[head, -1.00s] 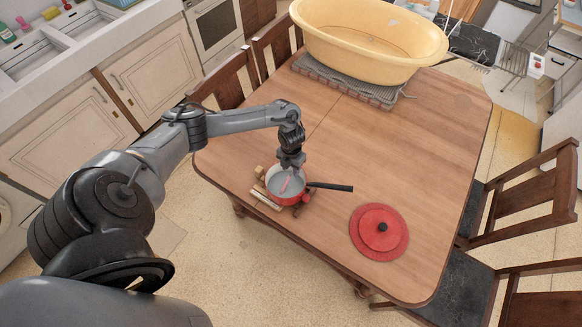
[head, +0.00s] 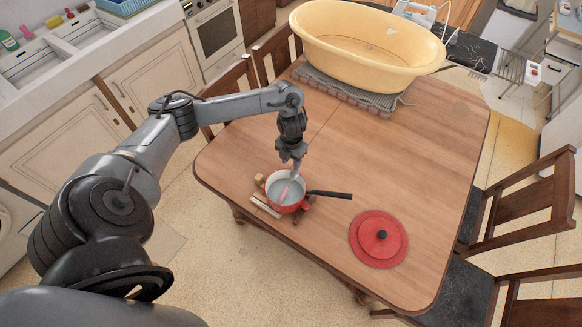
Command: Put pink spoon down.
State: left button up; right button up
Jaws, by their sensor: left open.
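The pink spoon (head: 285,189) is small in the head view and lies inside the red saucepan, its upper end toward the pan's back rim. The saucepan (head: 287,207) is white inside, has a black handle pointing right, and stands on a small wooden trivet (head: 264,205) near the table's front-left edge. My left gripper (head: 294,168) is open just above the back rim of the pan, pointing down. The spoon's upper end is close to the fingertips; whether they touch is too small to tell. My right gripper is not in view.
A red lid with a black knob (head: 378,239) lies on the wooden table (head: 400,150) to the right of the pan. A large yellow tub (head: 365,50) sits on a grey mat at the back. Chairs stand around the table. The table's middle is clear.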

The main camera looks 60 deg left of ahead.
pick_arm(q)
jog(key=w+d+f+n+t+h, duration=0.15)
jog(key=d+n+t, duration=0.4)
jog(key=d, duration=2.15)
jog(key=s+d+r+n+t, duration=0.1)
jog(key=s+d+r+n, duration=0.3)
jog(key=n, duration=0.5)
jog(key=s+a+r+n+g, duration=0.1)
jog(key=s+a+r+n, duration=0.1)
jog(key=s+n, duration=0.4)
jog(key=s+a+r+n+g+y, duration=0.1)
jog(key=s+a+r+n, duration=0.1)
jog(key=s+n, duration=0.4)
jog(key=shift+s+a+r+n+g, duration=0.15)
jog(key=shift+a+r+n+g, duration=0.15)
jog(key=shift+a+n, duration=0.75)
jog(key=shift+d, duration=0.2)
notch_tip(320, 180, up, 14)
jog(key=p, duration=1.4)
jog(key=shift+f, duration=0.2)
